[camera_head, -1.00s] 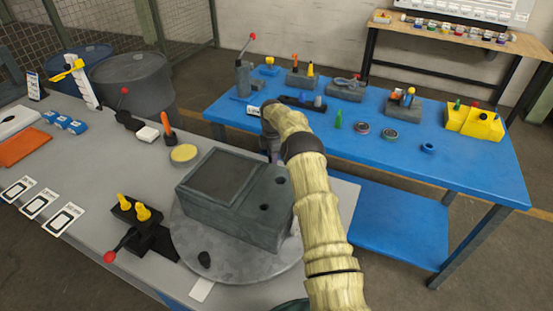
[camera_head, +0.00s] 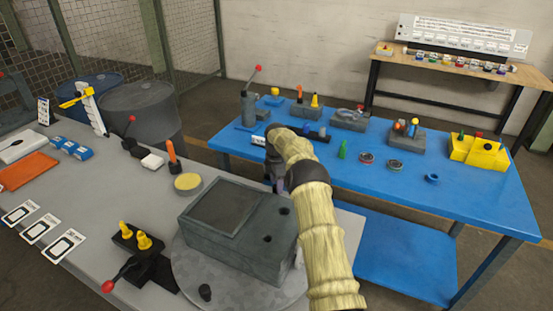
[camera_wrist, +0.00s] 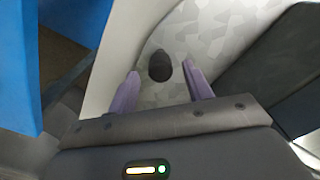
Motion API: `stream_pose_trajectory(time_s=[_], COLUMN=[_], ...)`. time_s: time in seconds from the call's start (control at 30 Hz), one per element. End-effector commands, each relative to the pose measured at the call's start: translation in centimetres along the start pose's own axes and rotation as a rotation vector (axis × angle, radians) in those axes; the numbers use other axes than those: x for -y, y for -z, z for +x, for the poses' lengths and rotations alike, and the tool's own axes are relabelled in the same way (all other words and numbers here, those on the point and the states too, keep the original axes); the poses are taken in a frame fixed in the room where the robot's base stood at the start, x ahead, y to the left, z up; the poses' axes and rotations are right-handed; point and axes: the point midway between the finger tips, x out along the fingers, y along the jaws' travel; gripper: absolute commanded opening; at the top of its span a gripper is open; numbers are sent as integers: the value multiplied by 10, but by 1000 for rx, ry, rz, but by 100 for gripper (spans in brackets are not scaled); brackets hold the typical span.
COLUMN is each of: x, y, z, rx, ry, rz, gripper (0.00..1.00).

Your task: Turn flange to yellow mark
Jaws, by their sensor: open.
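A round grey disc (camera_head: 237,293), which looks like the flange, lies on the grey table under a dark grey housing (camera_head: 228,247). A small black knob (camera_head: 205,292) stands on its near edge. My gripper (camera_head: 277,186) reaches down behind the housing, its fingertips partly hidden in the head view. In the wrist view my gripper (camera_wrist: 163,88) is open, its two purple fingers apart. A black round knob (camera_wrist: 160,66) on the patterned disc (camera_wrist: 222,38) shows between and slightly beyond the fingertips, with space on both sides. I cannot make out a yellow mark on the disc.
A black clamp with a red-knobbed lever and yellow pegs (camera_head: 135,238) stands left of the disc. A yellow-topped round tin (camera_head: 188,183) and an orange-handled tool (camera_head: 172,155) are behind it. A blue table (camera_head: 400,190) with fixtures stands beyond.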

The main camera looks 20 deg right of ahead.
Motion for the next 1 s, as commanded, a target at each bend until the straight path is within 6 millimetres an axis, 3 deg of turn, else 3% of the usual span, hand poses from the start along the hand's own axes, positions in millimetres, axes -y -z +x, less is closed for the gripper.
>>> stream_pose_trajectory(time_s=[0.67, 0.8, 1.0], x=[-1, 0, 0], y=[0, 0, 0], z=[-135, -147, -148], rx=[2, 2, 1], ry=[-4, -2, -1], rz=[1, -1, -1], gripper=[50, 50, 50])
